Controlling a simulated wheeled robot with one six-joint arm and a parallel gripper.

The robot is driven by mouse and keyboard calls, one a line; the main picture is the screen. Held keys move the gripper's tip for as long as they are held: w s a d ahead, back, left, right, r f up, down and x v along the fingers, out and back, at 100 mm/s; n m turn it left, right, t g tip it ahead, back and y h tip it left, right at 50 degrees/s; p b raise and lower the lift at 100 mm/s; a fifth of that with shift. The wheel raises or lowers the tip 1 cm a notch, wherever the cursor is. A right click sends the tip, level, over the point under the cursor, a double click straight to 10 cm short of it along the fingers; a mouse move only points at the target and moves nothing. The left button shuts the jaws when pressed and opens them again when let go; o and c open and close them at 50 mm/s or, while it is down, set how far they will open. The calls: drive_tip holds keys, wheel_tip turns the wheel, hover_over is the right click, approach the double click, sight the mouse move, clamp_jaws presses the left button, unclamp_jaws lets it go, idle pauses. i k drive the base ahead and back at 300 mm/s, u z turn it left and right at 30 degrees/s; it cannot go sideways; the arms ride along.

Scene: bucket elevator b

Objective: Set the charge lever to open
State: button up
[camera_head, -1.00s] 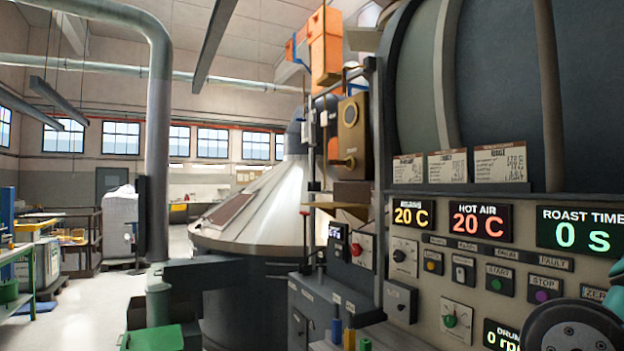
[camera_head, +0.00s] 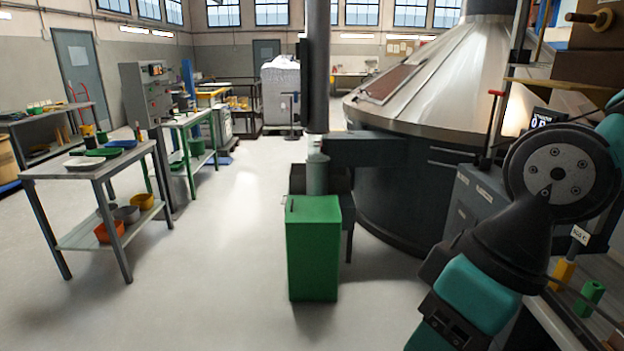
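A thin upright rod with a red tip (camera_head: 497,93) stands at the right, in front of the pale metal cone. A wooden handle (camera_head: 590,17) sticks out to the left at the top right edge. No readable label shows which of these, if either, is the charge lever, and its setting cannot be told. My arm fills the lower right, with a dark round joint and teal covers, and hides part of the machine front. My gripper is not visible in this view.
A green bin (camera_head: 313,245) stands on the floor in the middle, below a dark vertical pipe (camera_head: 317,80). A grey table (camera_head: 95,170) with bowls stands at the left. A large dark vessel (camera_head: 400,190) with a metal cone stands behind. Open floor lies between table and bin.

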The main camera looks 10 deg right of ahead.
sight(526, 14)
drive_tip(key=u, duration=0.25)
drive_tip(key=i, duration=2.05)
drive_tip(key=z, duration=0.4)
drive_tip(key=i, duration=1.05)
drive_tip(key=z, duration=0.7)
